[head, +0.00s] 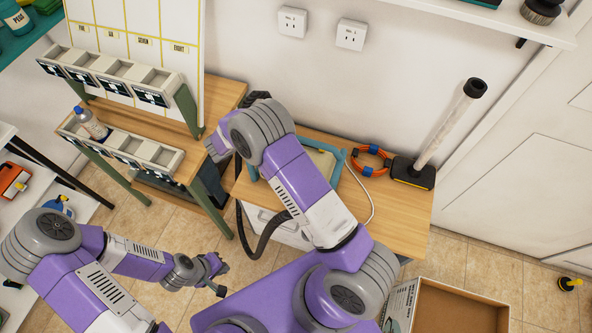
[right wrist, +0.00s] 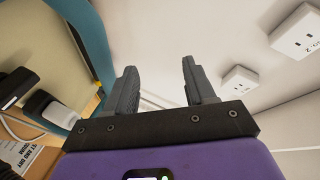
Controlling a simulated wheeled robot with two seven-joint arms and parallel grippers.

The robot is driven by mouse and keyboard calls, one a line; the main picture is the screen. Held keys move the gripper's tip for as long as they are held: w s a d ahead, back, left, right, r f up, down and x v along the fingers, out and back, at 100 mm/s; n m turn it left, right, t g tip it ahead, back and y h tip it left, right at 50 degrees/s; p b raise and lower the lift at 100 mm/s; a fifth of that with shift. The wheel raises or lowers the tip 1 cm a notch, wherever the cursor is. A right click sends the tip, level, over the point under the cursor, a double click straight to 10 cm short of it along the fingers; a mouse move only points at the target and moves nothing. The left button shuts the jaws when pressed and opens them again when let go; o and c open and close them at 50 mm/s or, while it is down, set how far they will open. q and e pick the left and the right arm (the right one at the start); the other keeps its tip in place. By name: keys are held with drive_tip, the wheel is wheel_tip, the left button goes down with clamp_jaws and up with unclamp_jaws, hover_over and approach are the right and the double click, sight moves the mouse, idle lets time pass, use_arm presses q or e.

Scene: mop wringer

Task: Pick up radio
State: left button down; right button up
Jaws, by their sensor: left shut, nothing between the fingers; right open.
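I cannot surely pick out the radio. A red-orange device with a pale face (head: 14,181) on the left shelf might be it, but it is cut by the picture edge. My left gripper (head: 219,280) is shut and empty, low over the floor in front of the desk. My right arm reaches over the desk and hides part of it; its gripper cannot be made out in the head view. In the right wrist view my right gripper (right wrist: 163,78) is open, with nothing between its fingers and the pale wall behind.
A teal-edged item (head: 337,170), partly behind my right arm, lies on the wooden desk (head: 405,215) near an orange-and-blue ring (head: 371,160) and a black base with a pale tube (head: 440,130). An open cardboard box (head: 460,305) stands at lower right. A bin rack (head: 125,80) stands left.

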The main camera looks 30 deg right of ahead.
sight(299, 137)
drive_tip(key=s+f+m+g+b, duration=0.3)
drive_tip(key=s+f+m+g, duration=0.1)
drive_tip(key=s+m+g, duration=0.15)
drive_tip(key=shift+m+g+y, duration=0.35)
drive_tip(key=shift+g+y, duration=0.05)
drive_tip(key=shift+g, duration=0.15)
drive_tip(key=x, duration=0.4)
drive_tip(key=f+b+x, duration=0.1)
drive_tip(key=x, duration=0.2)
drive_tip(key=shift+w, duration=0.3)
drive_tip(key=shift+c, duration=0.4)
clamp_jaws()
drive_tip(key=shift+w+r, duration=0.15)
